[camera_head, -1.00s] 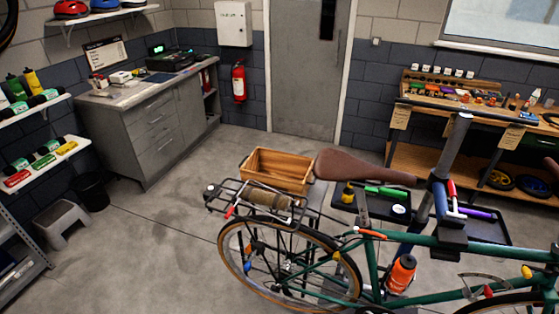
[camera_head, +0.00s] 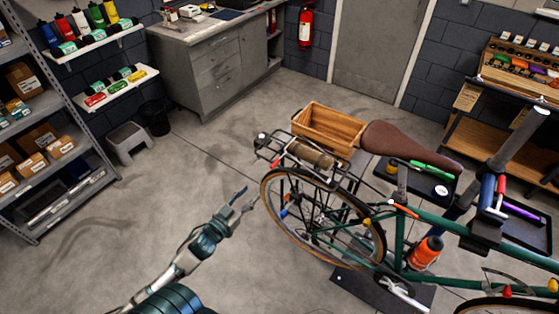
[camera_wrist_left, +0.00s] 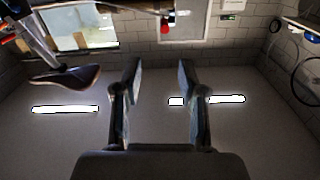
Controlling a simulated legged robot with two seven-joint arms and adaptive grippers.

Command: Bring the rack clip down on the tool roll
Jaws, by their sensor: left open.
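The tool roll (camera_head: 312,153), a tan-brown cylinder, lies across the black rear rack (camera_head: 271,150) of the green bike. A small red-tipped part (camera_head: 276,163) shows at the rack's left side. I cannot tell whether it belongs to the rack clip; the clip does not stand out from the rack's black bars. My left gripper (camera_head: 246,197) is open and empty, below and left of the rack and apart from it, left of the rear wheel. Its two spread fingers (camera_wrist_left: 159,85) show in the left wrist view with nothing between them. My right gripper is not in view.
A wooden crate (camera_head: 330,129) sits just behind the tool roll, and the brown saddle (camera_head: 408,145) is to its right. The rear wheel (camera_head: 275,205) stands close to my left gripper. Open floor (camera_head: 165,215) lies to the left.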

